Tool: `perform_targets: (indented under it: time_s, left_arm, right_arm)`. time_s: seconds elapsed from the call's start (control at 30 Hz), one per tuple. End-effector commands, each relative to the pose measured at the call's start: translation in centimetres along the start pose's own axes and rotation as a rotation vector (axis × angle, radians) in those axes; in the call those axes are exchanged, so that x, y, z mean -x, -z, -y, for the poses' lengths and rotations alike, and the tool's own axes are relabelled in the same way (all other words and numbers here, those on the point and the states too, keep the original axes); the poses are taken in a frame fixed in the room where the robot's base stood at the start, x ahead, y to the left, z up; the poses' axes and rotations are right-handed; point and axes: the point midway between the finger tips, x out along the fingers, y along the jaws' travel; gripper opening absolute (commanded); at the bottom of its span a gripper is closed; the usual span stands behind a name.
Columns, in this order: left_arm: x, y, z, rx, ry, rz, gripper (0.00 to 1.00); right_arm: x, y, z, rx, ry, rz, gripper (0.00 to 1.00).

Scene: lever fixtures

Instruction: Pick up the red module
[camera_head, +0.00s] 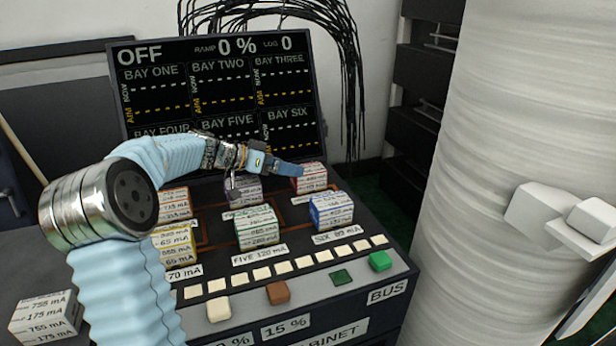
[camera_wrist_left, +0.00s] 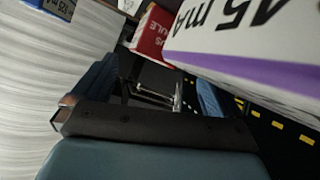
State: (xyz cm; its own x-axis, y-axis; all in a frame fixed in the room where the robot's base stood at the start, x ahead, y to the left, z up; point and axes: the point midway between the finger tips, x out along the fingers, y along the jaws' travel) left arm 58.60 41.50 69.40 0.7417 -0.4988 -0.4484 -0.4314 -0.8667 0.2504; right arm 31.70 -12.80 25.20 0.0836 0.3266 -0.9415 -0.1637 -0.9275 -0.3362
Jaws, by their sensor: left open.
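The red module (camera_head: 312,178) is a small box with white labels at the back right of the sloped console, below the display. It also shows in the left wrist view as a red face with white lettering (camera_wrist_left: 153,32). My left gripper (camera_head: 283,167) is open and reaches over the console from the left, its tip close to the red module's left side. In the left wrist view the space between its fingers (camera_wrist_left: 152,85) looks empty, with the red module beyond. I cannot tell whether they touch.
A purple-striped module (camera_head: 243,190) sits under my left gripper and looms close in the left wrist view (camera_wrist_left: 240,50). Green (camera_head: 257,228) and blue (camera_head: 332,211) modules stand in front. The display (camera_head: 220,85) rises behind; a white column (camera_head: 490,160) stands right.

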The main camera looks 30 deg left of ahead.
Motion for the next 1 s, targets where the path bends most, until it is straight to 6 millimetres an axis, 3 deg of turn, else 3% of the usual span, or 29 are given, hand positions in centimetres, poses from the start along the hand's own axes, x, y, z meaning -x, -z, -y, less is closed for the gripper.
perform_targets:
  time_s: [0.3,0.6,1.0]
  left_arm:
    - [-4.5,-0.1,-0.8,0.000,-0.003,0.001,1.00]
    - [-5.2,-0.2,-0.7,0.000,-0.001,0.000,1.00]
    - [-5.1,-0.2,-0.7,0.000,-0.001,0.000,0.40]
  right_arm:
    - [0.7,-0.1,0.5,0.003,0.003,0.003,0.00]
    - [0.6,-0.1,0.5,0.004,0.004,0.004,0.00]
    - [0.6,-0.1,0.5,0.003,0.004,0.004,0.00]
